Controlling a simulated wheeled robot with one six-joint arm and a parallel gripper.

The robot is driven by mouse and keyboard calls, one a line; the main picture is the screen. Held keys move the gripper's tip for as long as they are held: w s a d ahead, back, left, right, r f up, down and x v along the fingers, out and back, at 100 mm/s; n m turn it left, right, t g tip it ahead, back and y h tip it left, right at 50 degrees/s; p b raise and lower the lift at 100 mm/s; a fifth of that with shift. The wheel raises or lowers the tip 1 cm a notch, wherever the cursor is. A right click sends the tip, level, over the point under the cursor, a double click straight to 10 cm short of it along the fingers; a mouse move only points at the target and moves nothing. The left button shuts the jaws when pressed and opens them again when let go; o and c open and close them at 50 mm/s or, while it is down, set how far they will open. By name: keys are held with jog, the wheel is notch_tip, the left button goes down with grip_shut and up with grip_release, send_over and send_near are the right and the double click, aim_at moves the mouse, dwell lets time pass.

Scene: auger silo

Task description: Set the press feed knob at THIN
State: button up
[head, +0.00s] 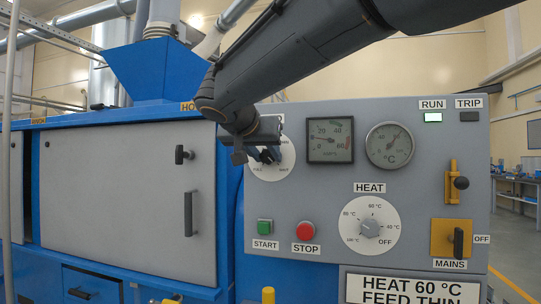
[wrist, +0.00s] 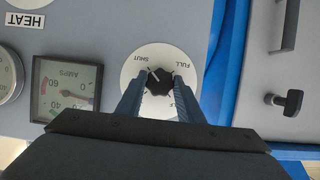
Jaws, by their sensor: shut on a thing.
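The feed knob (wrist: 160,78) is a black knob on a round white dial (wrist: 134,62) on the grey panel. My gripper (wrist: 158,92) is shut on the knob, one finger on each side. A pale mark shows on the knob, but I cannot tell which setting it points to. In the head view my gripper (head: 266,154) hides most of the knob and the upper part of the dial (head: 274,174).
Right of the dial are the AMPS gauge (head: 330,139) and a temperature gauge (head: 390,145). Below are START (head: 265,227), STOP (head: 306,231) and the HEAT knob (head: 369,228). A sign (head: 412,290) reads HEAT 60 °C, FEED THIN. A handled door (head: 130,200) is left.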

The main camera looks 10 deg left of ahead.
jog(key=n+h, duration=0.2)
jog(key=shift+a+n, duration=0.15)
jog(key=shift+n, duration=0.25)
jog(key=n+h, duration=0.2)
jog(key=n, duration=0.1)
jog(key=shift+a+f+p, duration=0.1)
jog(key=shift+p, duration=0.25)
jog(key=n+t+h, duration=0.1)
jog(key=n, duration=0.2)
jog(key=shift+f+n+h+p, duration=0.1)
jog(key=shift+n+h+p, duration=0.2)
jog(key=shift+n+h, duration=0.1)
jog(key=shift+n+t+h, duration=0.5)
jog(key=shift+n+t, duration=0.2)
jog(key=shift+n, duration=1.1)
jog(key=o, duration=1.1)
